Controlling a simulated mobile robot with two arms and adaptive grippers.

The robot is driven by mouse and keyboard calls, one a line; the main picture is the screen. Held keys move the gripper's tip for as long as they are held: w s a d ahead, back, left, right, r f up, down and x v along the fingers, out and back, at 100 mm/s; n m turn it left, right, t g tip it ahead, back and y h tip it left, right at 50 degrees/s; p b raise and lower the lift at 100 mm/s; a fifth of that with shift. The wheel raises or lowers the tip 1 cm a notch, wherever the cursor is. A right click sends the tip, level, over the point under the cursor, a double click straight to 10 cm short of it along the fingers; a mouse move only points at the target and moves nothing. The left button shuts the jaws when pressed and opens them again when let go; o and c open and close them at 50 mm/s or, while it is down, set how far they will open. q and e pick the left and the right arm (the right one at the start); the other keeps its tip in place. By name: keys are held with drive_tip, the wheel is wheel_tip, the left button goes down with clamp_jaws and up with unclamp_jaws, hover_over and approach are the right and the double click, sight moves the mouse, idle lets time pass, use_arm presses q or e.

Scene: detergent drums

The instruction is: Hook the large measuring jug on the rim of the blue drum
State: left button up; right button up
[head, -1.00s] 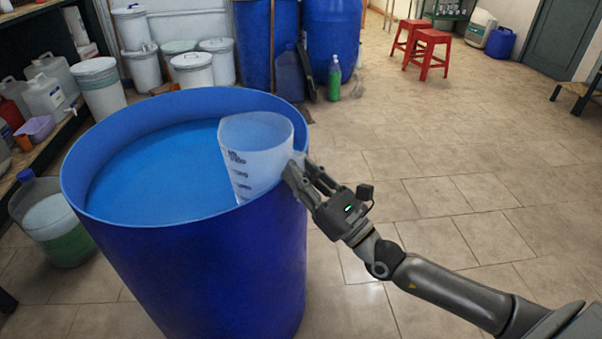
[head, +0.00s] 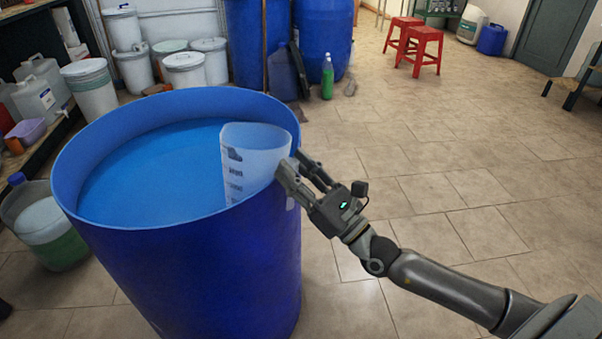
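The large measuring jug (head: 248,168) is translucent white with dark marks. It shows inside the blue drum (head: 200,260), upright or nearly so, against the right part of the rim. Its lower part is hidden by the drum wall. A small pale patch, perhaps the jug's handle, shows outside the wall just below my fingers. My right gripper (head: 290,163) is at the rim beside the jug, its fingers spread apart around the handle area. Whether they touch it cannot be told. My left gripper is out of view.
Blue liquid fills the drum to a little below its rim. A jug with green liquid (head: 50,225) stands on the floor at left. White buckets (head: 185,70) and larger blue drums stand behind. Red stools (head: 420,48) are far back.

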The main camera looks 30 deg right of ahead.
drive_tip(key=v, duration=1.2)
drive_tip(key=shift+d, duration=0.1)
